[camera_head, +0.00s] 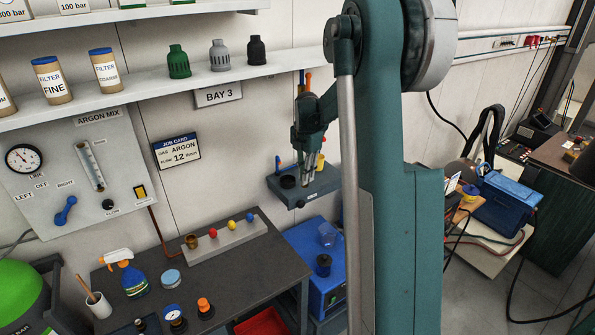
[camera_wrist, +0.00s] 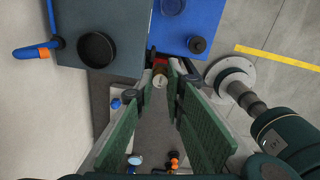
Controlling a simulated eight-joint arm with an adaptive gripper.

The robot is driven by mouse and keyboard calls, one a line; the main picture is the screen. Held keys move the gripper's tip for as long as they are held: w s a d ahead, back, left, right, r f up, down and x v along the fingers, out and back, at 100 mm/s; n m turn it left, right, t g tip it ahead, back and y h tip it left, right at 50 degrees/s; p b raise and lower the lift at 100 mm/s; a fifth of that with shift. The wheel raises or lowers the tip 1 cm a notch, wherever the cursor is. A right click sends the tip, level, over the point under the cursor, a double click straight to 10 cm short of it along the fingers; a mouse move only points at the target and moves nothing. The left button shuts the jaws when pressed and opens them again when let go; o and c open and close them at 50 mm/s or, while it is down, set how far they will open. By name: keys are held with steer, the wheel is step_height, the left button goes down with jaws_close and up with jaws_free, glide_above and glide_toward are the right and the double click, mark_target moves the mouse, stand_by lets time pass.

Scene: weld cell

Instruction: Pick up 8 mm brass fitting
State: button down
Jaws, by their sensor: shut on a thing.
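My gripper (camera_head: 307,182) is in front of the small wall-mounted grey tray (camera_head: 318,190), with its fingers pointing down. In the wrist view the fingertips of my gripper (camera_wrist: 161,74) are close together around a small brass-coloured piece (camera_wrist: 159,79), which looks like the 8 mm brass fitting. The fingers hide part of it and no size mark is legible. In the head view the held piece is too small to make out.
The tray carries a black round cup (camera_wrist: 97,50) and upright coloured tools. A blue box (camera_head: 315,262) with a black knob stands below it. The dark bench (camera_head: 235,275) holds a spray bottle (camera_head: 133,281) and gauges. A shelf (camera_head: 190,82) runs above.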

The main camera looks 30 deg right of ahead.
steer(key=s, duration=0.6)
steer(key=shift+s, duration=0.35)
